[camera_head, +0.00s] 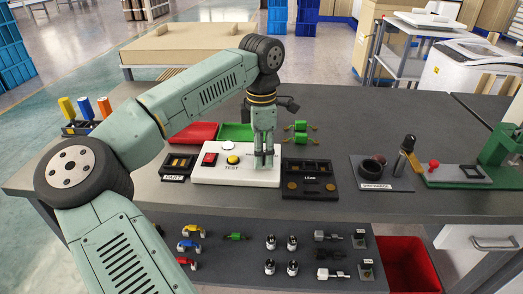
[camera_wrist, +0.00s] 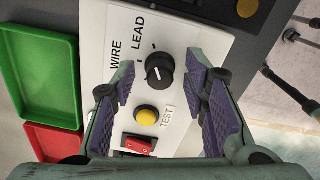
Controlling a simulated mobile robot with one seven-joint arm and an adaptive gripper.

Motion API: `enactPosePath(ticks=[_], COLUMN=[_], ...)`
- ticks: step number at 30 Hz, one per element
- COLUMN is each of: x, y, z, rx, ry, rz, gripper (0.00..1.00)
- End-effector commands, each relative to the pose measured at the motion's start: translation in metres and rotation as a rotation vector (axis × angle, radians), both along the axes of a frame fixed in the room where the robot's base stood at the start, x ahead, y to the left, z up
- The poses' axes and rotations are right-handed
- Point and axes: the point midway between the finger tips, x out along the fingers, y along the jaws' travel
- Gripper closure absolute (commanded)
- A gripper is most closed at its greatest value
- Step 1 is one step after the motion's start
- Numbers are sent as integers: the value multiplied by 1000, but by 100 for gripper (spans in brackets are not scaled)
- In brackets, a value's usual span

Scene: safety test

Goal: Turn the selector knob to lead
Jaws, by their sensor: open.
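The black selector knob (camera_wrist: 159,69) sits on a white test panel (camera_wrist: 95,75), between my spread fingers in the wrist view. The words WIRE and LEAD are printed beside it. I cannot tell surely which label its pointer faces. My gripper (camera_wrist: 160,80) is open and empty, with one purple-padded finger on each side of the knob. I see no finger clearly touching it. In the head view, my gripper (camera_head: 264,160) points down over the right part of the white panel (camera_head: 210,178) and hides the knob there.
On the panel are a yellow button (camera_wrist: 147,114) marked TEST and a red switch (camera_wrist: 138,146). A green tray (camera_wrist: 35,70) and a red tray (camera_wrist: 52,143) lie beside it. A black LEAN-like labelled fixture (camera_head: 308,180) stands close right of the panel.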

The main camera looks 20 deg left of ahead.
Motion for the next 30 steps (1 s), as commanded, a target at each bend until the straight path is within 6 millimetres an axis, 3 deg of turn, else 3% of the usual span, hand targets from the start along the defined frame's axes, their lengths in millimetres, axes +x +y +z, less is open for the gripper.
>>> enactPosePath(ticks=[7,11,24,30], x=[0,0,0,0], y=[0,1,0,0], z=[1,12,99,117], rx=[1,1,1,1], ry=[1,0,-2,1], rz=[1,2,1,1], gripper=[59,59,59,59])
